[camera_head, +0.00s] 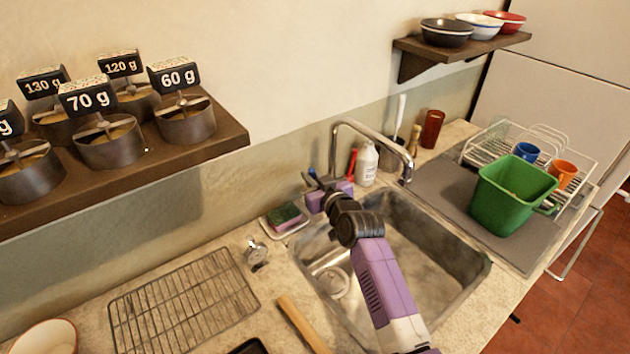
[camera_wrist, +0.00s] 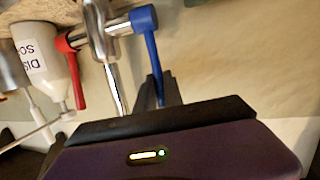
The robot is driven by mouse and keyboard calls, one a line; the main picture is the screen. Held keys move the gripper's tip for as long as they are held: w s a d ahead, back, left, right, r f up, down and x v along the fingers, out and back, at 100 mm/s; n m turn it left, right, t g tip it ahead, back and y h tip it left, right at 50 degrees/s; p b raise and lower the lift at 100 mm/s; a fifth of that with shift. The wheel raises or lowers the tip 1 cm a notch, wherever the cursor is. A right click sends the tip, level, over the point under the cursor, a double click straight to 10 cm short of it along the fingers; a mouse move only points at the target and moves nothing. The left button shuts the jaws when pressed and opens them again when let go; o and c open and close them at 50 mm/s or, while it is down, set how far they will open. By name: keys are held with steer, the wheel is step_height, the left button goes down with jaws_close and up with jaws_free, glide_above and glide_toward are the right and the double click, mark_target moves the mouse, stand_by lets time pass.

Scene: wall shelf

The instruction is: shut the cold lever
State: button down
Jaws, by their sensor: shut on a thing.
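The faucet (camera_head: 375,135) curves over the sink, and its valve body shows in the wrist view (camera_wrist: 97,28). The blue cold lever (camera_wrist: 152,50) sticks out from one side of the valve, its free end between my fingers. My gripper (camera_wrist: 160,88) is shut on this lever near its end. In the head view my gripper (camera_head: 318,184) is at the back left of the sink, and only a bit of blue (camera_head: 312,172) shows beside it. The red lever (camera_wrist: 74,72) is on the other side of the valve; it shows in the head view too (camera_head: 352,163).
A white soap bottle (camera_head: 367,165) stands close to the red lever. The metal sink (camera_head: 425,235) lies below my arm. A sponge dish (camera_head: 287,218) is left of my gripper. A green bin (camera_head: 510,195) stands on the grey mat at right. A weight shelf (camera_head: 225,138) juts out at left.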

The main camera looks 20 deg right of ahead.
steer(key=c, duration=1.5)
jaws_free()
steer(key=b+v, duration=0.1)
steer(key=v, duration=0.6)
steer(key=shift+s, duration=0.35)
